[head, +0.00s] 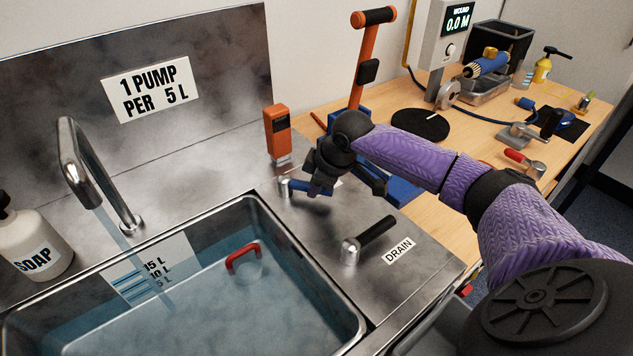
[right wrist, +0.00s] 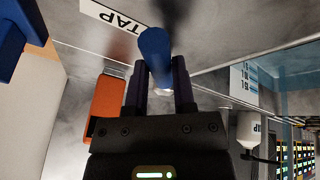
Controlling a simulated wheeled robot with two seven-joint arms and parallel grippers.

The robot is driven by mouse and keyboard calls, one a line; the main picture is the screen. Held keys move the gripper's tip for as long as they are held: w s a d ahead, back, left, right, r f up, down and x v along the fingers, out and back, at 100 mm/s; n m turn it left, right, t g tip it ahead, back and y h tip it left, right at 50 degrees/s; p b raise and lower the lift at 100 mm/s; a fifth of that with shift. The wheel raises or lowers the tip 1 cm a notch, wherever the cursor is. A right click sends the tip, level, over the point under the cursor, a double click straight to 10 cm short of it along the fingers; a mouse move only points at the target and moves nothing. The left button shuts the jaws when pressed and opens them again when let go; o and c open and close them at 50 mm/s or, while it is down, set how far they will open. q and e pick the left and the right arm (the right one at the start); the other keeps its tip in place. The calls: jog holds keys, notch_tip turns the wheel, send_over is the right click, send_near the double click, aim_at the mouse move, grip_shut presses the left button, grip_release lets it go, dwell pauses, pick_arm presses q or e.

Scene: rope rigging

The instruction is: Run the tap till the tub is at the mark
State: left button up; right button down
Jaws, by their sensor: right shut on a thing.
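The steel tap spout (head: 85,170) stands at the left, and a stream of water (head: 135,250) falls from it into the sink tub (head: 340,305). The tub holds clear water; a white scale plate (head: 150,262) with blue lines and litre figures is on its back wall. I cannot tell exactly which line the surface meets. My right gripper (head: 325,184) is shut on the blue tap lever (head: 300,187), right of the tub. In the right wrist view the blue lever (right wrist: 155,48) lies between the fingers, near the TAP label (right wrist: 112,15). My left gripper is out of view.
A black-handled drain lever (head: 372,236) stands in front of the tap lever, beside the DRAIN label (head: 398,251). A red handle (head: 243,257) shows in the tub. A soap bottle (head: 32,243) is at left, an orange device (head: 277,134) behind the tap lever. The wooden bench at right is cluttered.

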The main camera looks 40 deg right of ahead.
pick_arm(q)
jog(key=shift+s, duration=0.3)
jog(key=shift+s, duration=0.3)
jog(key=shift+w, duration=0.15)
